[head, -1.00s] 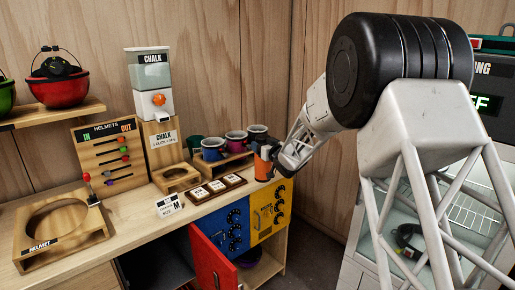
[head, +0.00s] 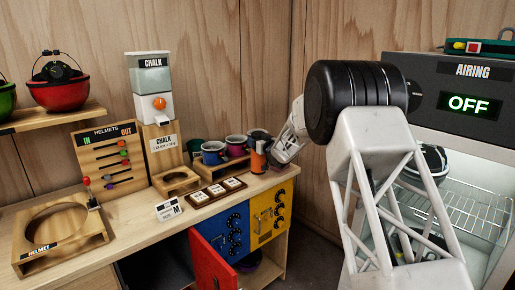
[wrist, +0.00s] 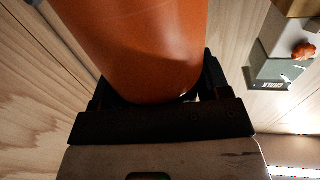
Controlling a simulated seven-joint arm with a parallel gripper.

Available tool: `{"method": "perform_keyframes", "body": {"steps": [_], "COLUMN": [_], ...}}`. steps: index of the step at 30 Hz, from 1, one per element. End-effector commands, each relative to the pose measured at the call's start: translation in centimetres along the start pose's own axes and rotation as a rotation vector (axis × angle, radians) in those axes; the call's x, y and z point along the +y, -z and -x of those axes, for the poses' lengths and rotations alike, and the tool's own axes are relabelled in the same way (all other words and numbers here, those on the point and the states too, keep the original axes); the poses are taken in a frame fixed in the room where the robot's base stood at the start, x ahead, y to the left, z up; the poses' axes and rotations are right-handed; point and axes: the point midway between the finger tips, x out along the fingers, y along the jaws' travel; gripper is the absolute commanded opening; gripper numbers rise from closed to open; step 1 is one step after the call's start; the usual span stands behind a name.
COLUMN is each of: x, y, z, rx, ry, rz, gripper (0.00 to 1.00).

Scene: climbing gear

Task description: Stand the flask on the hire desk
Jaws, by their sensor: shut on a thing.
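The orange flask (head: 256,160) is at the right end of the hire desk (head: 150,212), upright, beside the mug rack. My gripper (head: 268,157) is shut on it from the right side. In the wrist view the flask (wrist: 145,40) fills the space between the dark jaws of my gripper (wrist: 156,88). The flask's base appears at or just above the desk top; I cannot tell whether it touches. Its far side is hidden.
Several mugs (head: 213,152) stand on a wooden rack just left of the flask. A tray of cards (head: 216,190) lies in front. A red door (head: 211,264) hangs open below the desk. The airing cabinet (head: 468,150) stands at the right, its sign reading OFF.

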Motion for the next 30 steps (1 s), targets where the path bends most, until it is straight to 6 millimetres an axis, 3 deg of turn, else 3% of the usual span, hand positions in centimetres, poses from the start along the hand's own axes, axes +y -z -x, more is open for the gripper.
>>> {"method": "perform_keyframes", "body": {"steps": [23,30], "x": [0.8,0.8], "y": [-0.1,-3.0], "z": [-1.8,-1.8], "rx": [0.001,0.0], "ry": [0.0,-0.001], "rz": [0.001,0.0], "gripper": [0.17,0.17]}}
